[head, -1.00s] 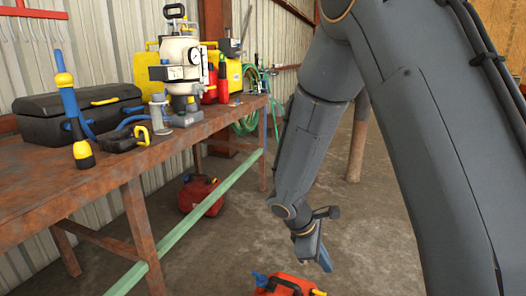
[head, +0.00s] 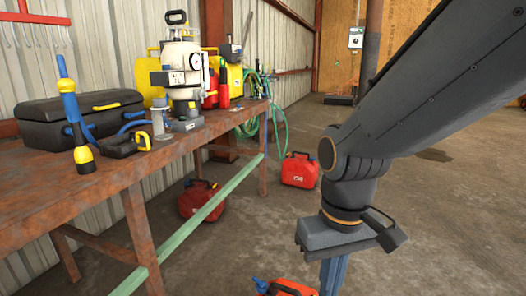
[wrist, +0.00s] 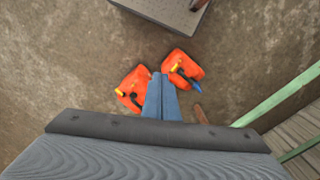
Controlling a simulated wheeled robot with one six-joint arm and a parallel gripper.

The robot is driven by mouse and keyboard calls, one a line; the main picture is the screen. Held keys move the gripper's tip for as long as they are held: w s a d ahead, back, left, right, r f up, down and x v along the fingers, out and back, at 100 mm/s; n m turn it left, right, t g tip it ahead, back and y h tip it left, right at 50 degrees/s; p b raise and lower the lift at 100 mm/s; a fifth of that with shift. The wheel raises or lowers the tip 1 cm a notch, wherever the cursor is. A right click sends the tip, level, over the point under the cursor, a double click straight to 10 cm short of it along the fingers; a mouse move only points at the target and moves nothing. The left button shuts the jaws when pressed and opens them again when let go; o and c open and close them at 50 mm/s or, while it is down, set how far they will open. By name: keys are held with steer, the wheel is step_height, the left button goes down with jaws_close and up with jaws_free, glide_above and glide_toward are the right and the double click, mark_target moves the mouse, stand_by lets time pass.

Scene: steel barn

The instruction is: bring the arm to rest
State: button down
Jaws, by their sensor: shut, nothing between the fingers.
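My arm comes in from the right in the head view and bends down at its wrist. My gripper (head: 333,278) hangs below it, its blue fingers pointing down towards the concrete floor. The fingers are together with nothing held, and their ends are cut off by the frame's lower edge. In the wrist view the shut blue fingers of my gripper (wrist: 160,92) stand in front of two red fuel cans, (wrist: 131,88) and (wrist: 183,69), on the floor. I see no contact with either can.
A rusty bench (head: 100,190) stands on the left, with a black toolbox (head: 75,115) and other gear on it.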

steer(key=s+d+r+m+p, duration=0.1)
steer(key=d+r+m+p, duration=0.2)
steer(key=d+r+p, duration=0.4)
steer(key=r+p, duration=0.1)
steer(key=p, duration=0.7)
steer(key=shift+d+r, duration=0.15)
steer(key=shift+d, duration=0.25)
